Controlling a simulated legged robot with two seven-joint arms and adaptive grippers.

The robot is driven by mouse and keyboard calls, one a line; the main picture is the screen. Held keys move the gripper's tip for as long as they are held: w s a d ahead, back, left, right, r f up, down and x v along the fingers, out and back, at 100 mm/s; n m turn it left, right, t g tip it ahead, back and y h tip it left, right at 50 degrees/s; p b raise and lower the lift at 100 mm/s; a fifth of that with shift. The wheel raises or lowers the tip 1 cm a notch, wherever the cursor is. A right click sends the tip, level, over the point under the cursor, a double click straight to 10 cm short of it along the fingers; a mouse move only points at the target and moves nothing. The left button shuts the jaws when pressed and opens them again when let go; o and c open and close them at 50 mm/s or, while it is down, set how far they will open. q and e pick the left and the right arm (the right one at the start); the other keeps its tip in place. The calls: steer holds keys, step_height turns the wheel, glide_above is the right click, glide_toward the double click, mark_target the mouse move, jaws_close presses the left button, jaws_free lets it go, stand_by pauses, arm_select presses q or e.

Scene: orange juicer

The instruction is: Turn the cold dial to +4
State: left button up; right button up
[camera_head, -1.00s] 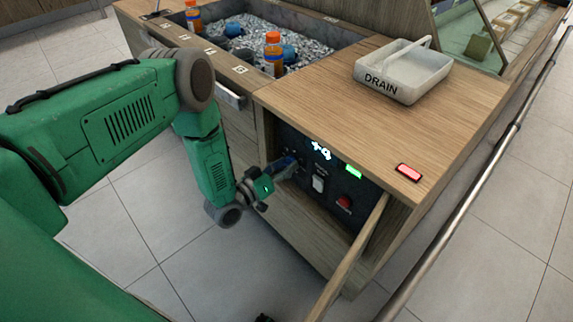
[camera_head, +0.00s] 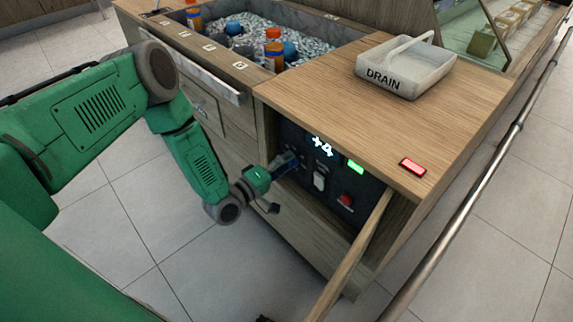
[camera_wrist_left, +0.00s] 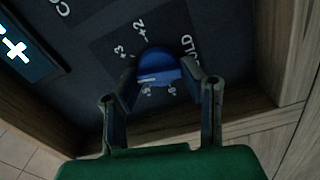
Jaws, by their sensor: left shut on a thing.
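The blue cold dial (camera_wrist_left: 158,68) sits on the dark control panel (camera_wrist_left: 100,42), with the marks +3 and +2 and part of the word COLD around it in the left wrist view. My left gripper (camera_wrist_left: 166,88) is shut on the dial, one finger on each side. In the head view my left gripper (camera_head: 284,164) reaches into the panel recess, and the dial is mostly hidden. The lit display (camera_head: 322,146) above reads +4. The dial's pointer is not clear. My right gripper is not in view.
A green light (camera_head: 355,166), a white switch (camera_head: 319,180) and a red button (camera_head: 345,200) are right of the dial. An open wooden door (camera_head: 350,255) stands at the recess's right. The DRAIN bin (camera_head: 405,72) and a red-lit indicator (camera_head: 412,168) are on the counter.

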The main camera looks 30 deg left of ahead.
arm_select(q)
steer(key=shift+s+a+f+n+b, duration=0.1)
steer(key=shift+f+n+b, duration=0.1)
steer(key=shift+n, duration=0.35)
steer(key=shift+a+f+n+b, duration=0.1)
steer(key=shift+n+b, duration=0.05)
steer(key=shift+n, duration=0.4)
steer(key=o, duration=1)
steer(key=shift+o, duration=0.8)
steer(key=v, duration=1.2)
steer(key=shift+a, duration=0.15)
